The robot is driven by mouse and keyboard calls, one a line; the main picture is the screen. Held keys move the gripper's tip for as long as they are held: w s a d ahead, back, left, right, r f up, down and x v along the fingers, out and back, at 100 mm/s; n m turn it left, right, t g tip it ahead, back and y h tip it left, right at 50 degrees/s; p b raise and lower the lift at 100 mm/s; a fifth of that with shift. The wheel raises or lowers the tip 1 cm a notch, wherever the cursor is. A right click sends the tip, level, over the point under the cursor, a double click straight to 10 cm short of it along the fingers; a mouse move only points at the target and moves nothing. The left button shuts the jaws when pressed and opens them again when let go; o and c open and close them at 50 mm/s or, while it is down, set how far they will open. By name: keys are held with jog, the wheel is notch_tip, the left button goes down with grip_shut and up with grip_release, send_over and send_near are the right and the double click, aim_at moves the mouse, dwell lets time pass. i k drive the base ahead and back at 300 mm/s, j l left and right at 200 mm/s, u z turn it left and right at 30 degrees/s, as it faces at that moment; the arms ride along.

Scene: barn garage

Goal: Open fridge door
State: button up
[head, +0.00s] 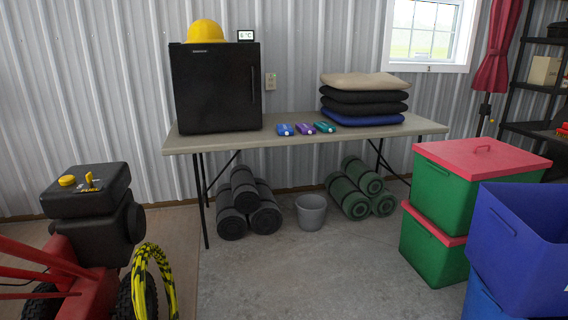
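A small black fridge (216,88) stands on the left part of a folding table (290,122). Its door faces me and looks closed. A thin vertical handle (252,84) seems to run near the right edge of the door. A yellow hard hat (205,31) and a small temperature display (245,36) sit on top of the fridge. My gripper is not in view.
Small blue, purple and teal items (304,129) and stacked cushions (362,98) share the table. A red machine (88,240) with a yellow-black hose (152,275) stands front left. Green bins (436,185) and blue bins (515,240) stand right.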

aim_at(217, 86)
jog(key=i+j, duration=0.1)
jog(key=i, duration=3.2)
jog(key=l+z, duration=0.05)
jog(key=l, duration=0.05)
